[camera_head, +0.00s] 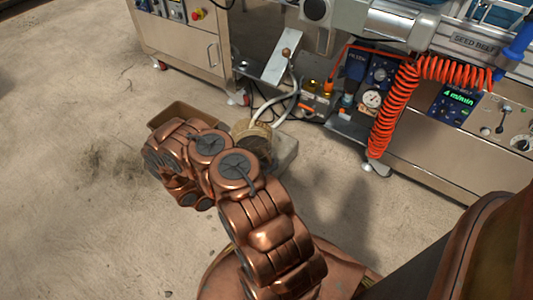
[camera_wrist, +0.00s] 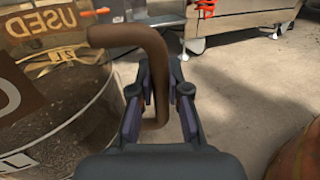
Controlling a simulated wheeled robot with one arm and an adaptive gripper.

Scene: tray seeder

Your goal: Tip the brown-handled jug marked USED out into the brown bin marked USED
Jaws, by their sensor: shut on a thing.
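The jug (camera_wrist: 60,120) fills the left of the wrist view. It is clear-walled with dark brown stuff in it, and lettering reading USED shows at its upper left. Its brown handle (camera_wrist: 155,55) runs down between the fingers of my gripper (camera_wrist: 160,115), which is shut on it. In the head view a round pale-rimmed vessel (camera_head: 252,128) with brown contents, apparently this jug, shows behind my arm, looking about upright. The brown bin (camera_head: 181,110) stands on the floor to its left, partly hidden by my arm. Its marking is not visible. My gripper is hidden in the head view.
A grey block (camera_head: 286,152) stands beside the vessel. The steel seeder (camera_head: 440,150) with its orange coiled hose (camera_head: 397,105) is at right, and a steel cabinet (camera_head: 185,45) at the back. Pale hoses (camera_head: 290,95) hang close behind the vessel. Floor at left is clear.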

